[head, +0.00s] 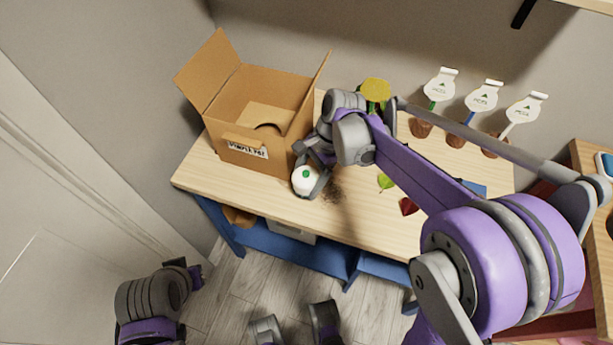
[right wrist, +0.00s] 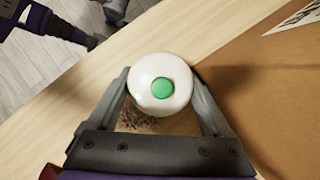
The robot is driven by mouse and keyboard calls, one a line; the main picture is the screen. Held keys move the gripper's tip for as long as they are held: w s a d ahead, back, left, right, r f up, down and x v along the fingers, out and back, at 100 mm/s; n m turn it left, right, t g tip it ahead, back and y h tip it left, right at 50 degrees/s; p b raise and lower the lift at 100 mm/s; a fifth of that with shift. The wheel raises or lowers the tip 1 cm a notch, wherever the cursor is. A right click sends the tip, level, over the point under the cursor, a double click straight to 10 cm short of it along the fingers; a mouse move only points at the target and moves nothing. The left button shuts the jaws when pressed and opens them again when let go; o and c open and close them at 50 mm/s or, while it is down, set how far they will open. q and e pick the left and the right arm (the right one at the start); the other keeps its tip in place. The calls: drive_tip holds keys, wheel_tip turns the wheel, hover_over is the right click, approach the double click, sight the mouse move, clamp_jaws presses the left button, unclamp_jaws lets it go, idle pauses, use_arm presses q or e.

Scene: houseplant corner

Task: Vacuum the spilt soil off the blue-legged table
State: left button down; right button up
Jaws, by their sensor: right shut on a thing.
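The blue-legged table (head: 375,236) has a pale wooden top and stands against the wall. A small round white vacuum with a green button (head: 304,181) is between the fingers of my right gripper (head: 311,184), near the table's front edge. It also shows in the right wrist view (right wrist: 160,85), gripped from both sides. Dark spilt soil (head: 334,192) lies on the tabletop just right of the vacuum; some soil (right wrist: 133,118) shows beside it in the right wrist view. My left gripper (head: 193,273) hangs low, off the table at the left; its jaws are unclear.
An open cardboard box (head: 228,131) stands at the table's back left, close to the right gripper. Several pots with white labels (head: 437,85) line the back. A green leaf-shaped piece (head: 385,181) and a red piece (head: 408,206) lie right of the soil. My right arm covers part of the table.

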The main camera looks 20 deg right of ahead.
drive_tip(key=shift+f+b, duration=0.55)
drive_tip(key=shift+f, duration=0.25)
idle(0.6)
